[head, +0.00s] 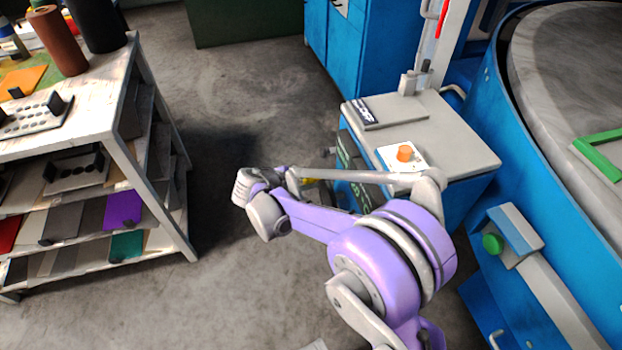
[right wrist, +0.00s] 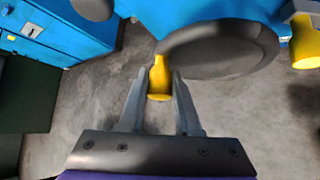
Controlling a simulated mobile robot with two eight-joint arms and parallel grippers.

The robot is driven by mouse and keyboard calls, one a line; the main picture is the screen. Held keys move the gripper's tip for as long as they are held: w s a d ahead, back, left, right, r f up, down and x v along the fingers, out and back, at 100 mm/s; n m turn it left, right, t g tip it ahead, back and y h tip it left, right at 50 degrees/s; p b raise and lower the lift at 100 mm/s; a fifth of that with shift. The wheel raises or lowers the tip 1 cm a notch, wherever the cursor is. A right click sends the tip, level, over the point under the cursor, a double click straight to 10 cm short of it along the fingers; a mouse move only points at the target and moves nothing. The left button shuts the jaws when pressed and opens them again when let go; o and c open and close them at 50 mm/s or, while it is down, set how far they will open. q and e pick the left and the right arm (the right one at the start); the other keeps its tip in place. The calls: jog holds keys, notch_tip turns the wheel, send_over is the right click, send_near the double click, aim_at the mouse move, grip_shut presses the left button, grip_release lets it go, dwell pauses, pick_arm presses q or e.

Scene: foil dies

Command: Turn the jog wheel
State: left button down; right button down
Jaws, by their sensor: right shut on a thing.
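The jog wheel (right wrist: 215,50) is a dark grey disc, seen at a slant in the right wrist view, on the blue cabinet side. A yellow handle (right wrist: 159,78) stands at its left rim. My right gripper (right wrist: 158,84) is shut on this handle, with one grey finger on each side of it. In the head view my purple arm hides most of the wheel, and only a small yellow bit (head: 310,181) shows behind it. My left gripper is not in view.
Another yellow part (right wrist: 305,45) sits right of the wheel. A shelf rack (head: 125,130) stands left, with clear floor between. A large blue round machine (head: 490,100) stands right.

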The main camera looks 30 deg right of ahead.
jog(key=shift+w+d+f+n+g+y, duration=0.15)
jog(key=shift+w+f+n+g, duration=0.15)
jog(key=shift+g, duration=0.15)
jog(key=shift+w+a+f+n+g+y, duration=0.1)
jog(key=shift+w+f+n+g+y, duration=0.15)
jog(key=shift+g, duration=0.2)
jog(key=shift+s, duration=0.1)
jog(key=c, duration=0.6)
grip_release()
jog(key=shift+f, duration=0.1)
jog(key=w+p+v, duration=0.1)
jog(key=p+v, duration=0.1)
jog(key=v, duration=0.8)
jog(key=shift+s+a+r, duration=0.3)
jog(key=shift+s, duration=0.2)
jog(key=shift+s, duration=0.1)
